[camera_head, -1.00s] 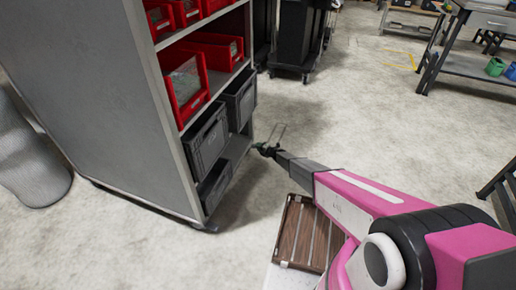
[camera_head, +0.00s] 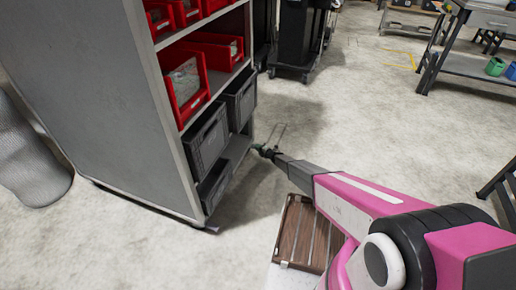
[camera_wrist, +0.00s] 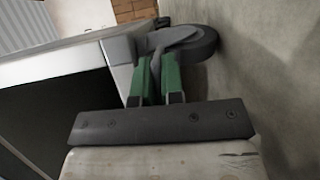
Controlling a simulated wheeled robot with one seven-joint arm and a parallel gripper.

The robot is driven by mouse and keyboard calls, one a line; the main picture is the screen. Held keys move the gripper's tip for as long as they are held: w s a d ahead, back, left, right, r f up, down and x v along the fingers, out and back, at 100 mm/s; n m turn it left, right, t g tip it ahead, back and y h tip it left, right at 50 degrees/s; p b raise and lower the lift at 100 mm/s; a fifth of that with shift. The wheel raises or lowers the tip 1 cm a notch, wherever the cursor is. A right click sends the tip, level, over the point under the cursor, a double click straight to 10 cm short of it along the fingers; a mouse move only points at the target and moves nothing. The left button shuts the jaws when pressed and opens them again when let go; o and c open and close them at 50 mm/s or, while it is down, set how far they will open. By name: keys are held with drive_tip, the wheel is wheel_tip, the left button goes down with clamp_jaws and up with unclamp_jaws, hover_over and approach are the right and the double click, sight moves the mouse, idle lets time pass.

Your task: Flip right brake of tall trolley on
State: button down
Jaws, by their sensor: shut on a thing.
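The tall trolley (camera_head: 120,105) is a grey cabinet on casters at the left of the head view, its shelves facing right. My gripper (camera_head: 268,152) is low beside the trolley's far lower corner. In the wrist view, the green fingers of my gripper (camera_wrist: 157,62) reach a caster wheel (camera_wrist: 205,43) under the trolley's corner. The right brake (camera_wrist: 170,38) appears as a grey lever piece on this caster. The fingers are shut on it, with their tips at its near edge. Its exact tilt is hard to tell, and the fingers hide part of it.
Red bins (camera_head: 187,85) and dark grey crates (camera_head: 207,140) fill the trolley's shelves. A dark wheeled cart (camera_head: 300,40) stands behind. A brown slatted panel (camera_head: 303,235) lies below my arm. A workbench (camera_head: 470,60) stands at the right. Bare floor lies between.

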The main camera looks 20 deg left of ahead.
drive_tip(key=shift+f+y, duration=0.3)
drive_tip(key=shift+y, duration=0.2)
drive_tip(key=c, duration=1.2)
unclamp_jaws()
drive_tip(key=shift+c, duration=0.2)
